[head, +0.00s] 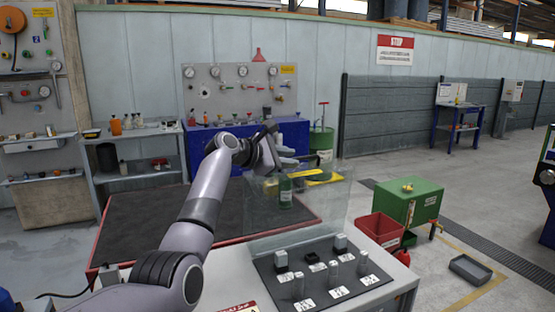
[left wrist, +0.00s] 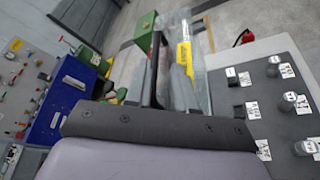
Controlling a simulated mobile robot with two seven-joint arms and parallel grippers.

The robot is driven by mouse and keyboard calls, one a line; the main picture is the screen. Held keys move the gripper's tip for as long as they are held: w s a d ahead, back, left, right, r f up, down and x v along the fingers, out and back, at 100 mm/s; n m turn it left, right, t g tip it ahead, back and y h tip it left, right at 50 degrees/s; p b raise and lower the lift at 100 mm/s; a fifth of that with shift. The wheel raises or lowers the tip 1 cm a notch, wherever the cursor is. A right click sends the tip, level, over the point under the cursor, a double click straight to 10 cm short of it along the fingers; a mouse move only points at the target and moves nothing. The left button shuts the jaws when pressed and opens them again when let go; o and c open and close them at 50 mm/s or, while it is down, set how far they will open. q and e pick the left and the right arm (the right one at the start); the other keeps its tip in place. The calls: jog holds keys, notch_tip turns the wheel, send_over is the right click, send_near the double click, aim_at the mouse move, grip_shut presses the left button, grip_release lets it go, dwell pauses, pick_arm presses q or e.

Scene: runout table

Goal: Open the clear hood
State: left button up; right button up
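The clear hood (head: 335,205) is a transparent sheet with a yellow label along its top edge. It stands raised at the back of the dark switch panel (head: 335,292), whose switches are uncovered. The hood also shows edge-on in the left wrist view (left wrist: 201,75). My left gripper (head: 295,160) is at the hood's upper edge, near the yellow label. Its fingers overlap the hood in the left wrist view (left wrist: 165,70); whether they touch or grip it, I cannot tell. My right gripper is not in view.
A black-topped table with a red edge (head: 130,222) lies left of the panel's stand. A red bin (head: 380,228) and a green box (head: 408,200) stand to the right. A grey tray (head: 470,269) is on the floor. Open floor lies further right.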

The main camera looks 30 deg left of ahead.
aim_at(277, 178)
pick_arm(q)
jog(key=shift+b+v, duration=0.3)
jog(key=shift+v, duration=1.5)
jog(key=shift+f, duration=0.1)
